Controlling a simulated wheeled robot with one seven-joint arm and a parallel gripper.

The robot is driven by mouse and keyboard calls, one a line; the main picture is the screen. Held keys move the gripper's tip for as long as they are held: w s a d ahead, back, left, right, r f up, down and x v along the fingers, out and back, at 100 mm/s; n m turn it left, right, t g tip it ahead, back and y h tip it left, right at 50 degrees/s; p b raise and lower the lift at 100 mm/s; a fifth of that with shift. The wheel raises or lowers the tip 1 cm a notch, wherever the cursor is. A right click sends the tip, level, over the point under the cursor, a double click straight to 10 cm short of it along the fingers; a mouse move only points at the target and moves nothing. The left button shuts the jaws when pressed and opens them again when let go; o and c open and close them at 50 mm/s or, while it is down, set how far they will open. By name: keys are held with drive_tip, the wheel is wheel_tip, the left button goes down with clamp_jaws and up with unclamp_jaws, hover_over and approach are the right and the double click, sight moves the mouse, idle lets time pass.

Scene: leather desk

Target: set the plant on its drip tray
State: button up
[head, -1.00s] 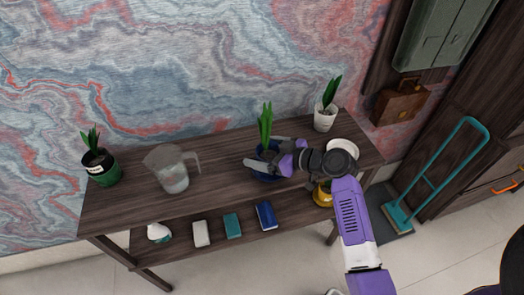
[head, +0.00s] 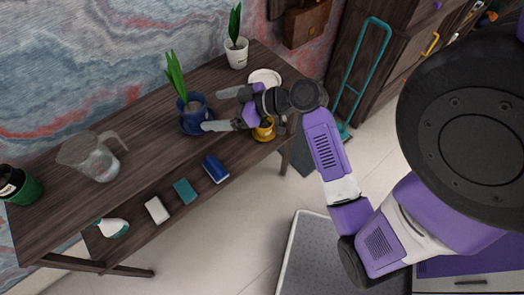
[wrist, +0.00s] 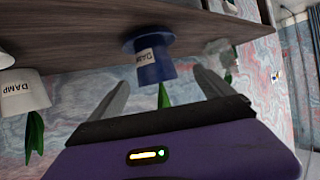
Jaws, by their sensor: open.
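A plant with long green leaves stands upright in a blue pot (head: 194,105) on the desk. The pot is on a blue drip tray (head: 187,128), and its base appears to sit within the rim. In the wrist view, which is upside down, the blue pot (wrist: 155,66) has a label reading DAMP and the tray (wrist: 130,46) shows under it. My gripper (head: 226,109) is open and empty, just right of the pot, with its fingers pointing toward it and a gap between.
A white potted plant (head: 237,53) and a white saucer (head: 262,76) are at the desk's right end. A clear jug (head: 95,158) and a green pot (head: 22,187) are to the left.

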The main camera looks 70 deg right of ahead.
drive_tip(key=s+a+f+m+g+h, duration=0.1)
drive_tip(key=s+a+f, duration=0.3)
drive_tip(key=a, duration=0.2)
drive_tip(key=s+a+f+m+g+h, duration=0.1)
drive_tip(key=s+a+f+m+h, duration=0.15)
drive_tip(key=s+a, duration=0.2)
drive_tip(key=s+a+r+n+t+y, duration=0.3)
drive_tip(key=s+a+r, duration=0.8)
drive_tip(key=shift+s+a+t, duration=0.3)
drive_tip(key=shift+s+a, duration=0.05)
drive_tip(key=shift+o, duration=0.5)
drive_tip(key=shift+f, duration=0.1)
